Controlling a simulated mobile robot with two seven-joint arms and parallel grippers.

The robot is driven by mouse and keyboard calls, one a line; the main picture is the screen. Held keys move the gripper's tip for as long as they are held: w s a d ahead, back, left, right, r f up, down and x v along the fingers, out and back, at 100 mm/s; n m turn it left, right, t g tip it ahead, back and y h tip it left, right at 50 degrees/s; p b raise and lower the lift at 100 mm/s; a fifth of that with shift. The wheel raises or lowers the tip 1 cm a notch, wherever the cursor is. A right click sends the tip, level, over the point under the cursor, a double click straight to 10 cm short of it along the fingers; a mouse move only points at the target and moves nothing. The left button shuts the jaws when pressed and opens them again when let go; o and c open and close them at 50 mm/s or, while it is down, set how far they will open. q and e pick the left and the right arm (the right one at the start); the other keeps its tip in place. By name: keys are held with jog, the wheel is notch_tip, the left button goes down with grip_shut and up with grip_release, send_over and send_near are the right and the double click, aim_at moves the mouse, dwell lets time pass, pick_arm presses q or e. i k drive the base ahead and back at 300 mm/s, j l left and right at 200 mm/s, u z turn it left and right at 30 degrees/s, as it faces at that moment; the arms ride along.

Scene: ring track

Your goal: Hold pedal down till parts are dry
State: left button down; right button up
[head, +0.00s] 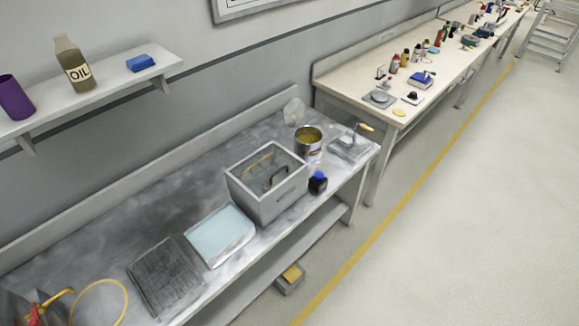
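A small pedal (291,275) with a yellow top and a grey base sits on the floor under the front edge of the metal bench. Nothing visible presses on it. A grey open box (268,205) stands on the bench and holds a dark curved piece and a yellowish strip. I cannot tell whether these are the parts or whether they are wet. A dark ribbed tray (166,278) and a shallow tray with a pale blue surface (220,236) lie to its left. Neither of my grippers is in view.
The metal bench (130,205) also carries a tin (308,142), a dark blue-capped bottle (318,183) and a red tool with a yellow hose (100,283). A long cluttered workbench (350,85) stands beyond.

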aim_at(292, 274)
jog(key=i+l+u, duration=0.3)
jog(key=i+l, duration=0.25)
jog(key=i+l+u, duration=0.3)
jog(key=i+l, duration=0.2)
jog(key=l, duration=0.15)
jog(key=i+l+u, duration=0.15)
jog(key=l, duration=0.2)
jog(key=i+l+u, duration=0.15)
jog(key=l, duration=0.25)
jog(key=i+l+u, duration=0.15)
jog(key=i+l, duration=0.15)
jog(key=l, duration=0.15)
